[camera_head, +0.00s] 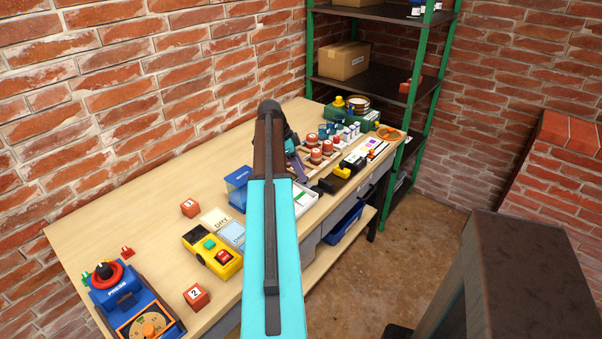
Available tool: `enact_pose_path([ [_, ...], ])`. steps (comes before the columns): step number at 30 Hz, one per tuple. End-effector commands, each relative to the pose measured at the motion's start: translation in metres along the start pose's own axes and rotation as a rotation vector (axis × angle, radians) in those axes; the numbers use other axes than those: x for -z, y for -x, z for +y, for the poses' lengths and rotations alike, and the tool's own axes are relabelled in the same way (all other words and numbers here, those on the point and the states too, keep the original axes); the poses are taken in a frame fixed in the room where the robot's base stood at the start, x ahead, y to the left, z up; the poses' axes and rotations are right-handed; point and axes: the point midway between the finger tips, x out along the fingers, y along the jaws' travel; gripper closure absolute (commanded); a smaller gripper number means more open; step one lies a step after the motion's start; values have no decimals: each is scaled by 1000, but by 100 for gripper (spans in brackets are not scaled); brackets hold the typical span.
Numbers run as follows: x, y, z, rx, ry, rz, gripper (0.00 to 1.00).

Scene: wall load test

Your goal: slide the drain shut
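My arm, turquoise with a dark bar, reaches from the bottom middle over the workbench. Its dark far end bends down among the small parts on the bench. My gripper is mostly hidden behind the arm there, and its fingers cannot be made out. Two flat labelled cards or panels lie left of the arm: a pale one (214,219) and a light blue one (232,236). The lettering on the blue one may read "drain", but it is too small to be sure. No drain slide can be clearly told apart, so its position cannot be read.
The wooden bench (150,215) runs along a brick wall. Crowded small parts lie right. A green-posted shelf (375,82) stands behind.

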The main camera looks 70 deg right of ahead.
Motion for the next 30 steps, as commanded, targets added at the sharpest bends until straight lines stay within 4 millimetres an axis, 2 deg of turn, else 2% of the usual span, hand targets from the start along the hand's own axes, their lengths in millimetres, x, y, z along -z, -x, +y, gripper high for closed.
enact_pose_path([
  [21, -1, 94, -1, 3, 1, -1, 62],
  [30, -1, 120, -1, 2, 2, -2, 62],
])
